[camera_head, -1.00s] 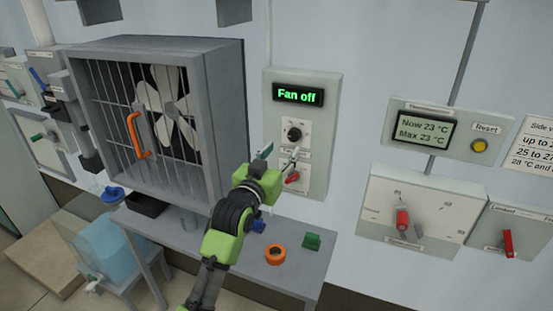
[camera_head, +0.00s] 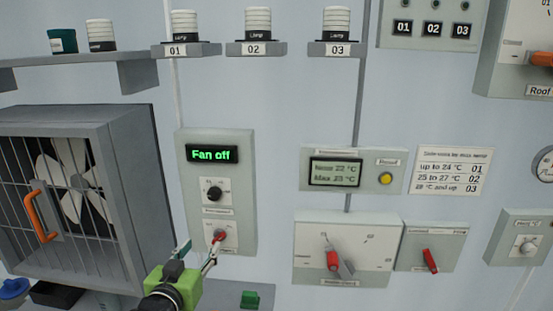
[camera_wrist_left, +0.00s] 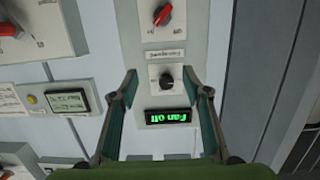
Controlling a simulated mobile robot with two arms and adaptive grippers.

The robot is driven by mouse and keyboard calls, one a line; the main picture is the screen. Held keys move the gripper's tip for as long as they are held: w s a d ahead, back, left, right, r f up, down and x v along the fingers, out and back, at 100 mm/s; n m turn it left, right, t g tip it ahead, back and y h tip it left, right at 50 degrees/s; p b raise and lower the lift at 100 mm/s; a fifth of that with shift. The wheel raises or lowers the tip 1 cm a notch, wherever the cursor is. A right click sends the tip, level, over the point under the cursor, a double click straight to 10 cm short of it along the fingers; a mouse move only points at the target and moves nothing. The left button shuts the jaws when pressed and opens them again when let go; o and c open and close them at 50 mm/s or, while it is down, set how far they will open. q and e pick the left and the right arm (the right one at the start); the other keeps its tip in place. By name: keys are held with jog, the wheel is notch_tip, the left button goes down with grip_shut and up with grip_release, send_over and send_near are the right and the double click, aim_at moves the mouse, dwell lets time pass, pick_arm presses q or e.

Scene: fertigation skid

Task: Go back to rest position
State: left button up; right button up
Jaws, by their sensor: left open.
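My left gripper (camera_head: 196,254) is open and empty in the head view, in front of the lower part of the fan control panel (camera_head: 244,170). The panel has a green "Fan off" display (camera_head: 212,154), a black knob (camera_head: 214,193) and a red switch (camera_head: 219,236) close to a fingertip; whether they touch I cannot tell. In the left wrist view the open fingers (camera_wrist_left: 160,95) frame the upside-down display (camera_wrist_left: 168,116) and black knob (camera_wrist_left: 167,82), with the red switch (camera_wrist_left: 162,14) beyond them. My right gripper is not in view.
The caged fan box (camera_head: 125,190) with an orange handle (camera_head: 40,215) stands at left. Numbered lamps (camera_head: 257,24) sit on small shelves above. A temperature panel (camera_head: 352,170) and red-handled switch boxes (camera_head: 345,250) are at right. A green block (camera_head: 250,299) is on the bench below.

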pick_arm(q)
jog(key=s+d+f+g, duration=0.1)
jog(key=s+f+g, duration=0.5)
jog(key=s+f, duration=0.85)
jog(key=s+f+m+g, duration=0.1)
jog(key=s+f+g, duration=0.3)
jog(key=s, duration=0.7)
jog(key=s+f+g, duration=0.3)
jog(key=s+f, duration=0.2)
jog(key=s, duration=0.7)
notch_tip(320, 180, down, 32)
jog(key=s+b, duration=0.1)
jog(key=b, duration=0.3)
jog(key=s+a+f+g+b, duration=0.2)
jog(key=s+f+b, duration=0.1)
jog(key=s+f, duration=1.3)
notch_tip(320, 180, down, 2)
jog(key=shift+s+f+m+y, duration=0.1)
jog(key=shift+s+m+y, duration=0.3)
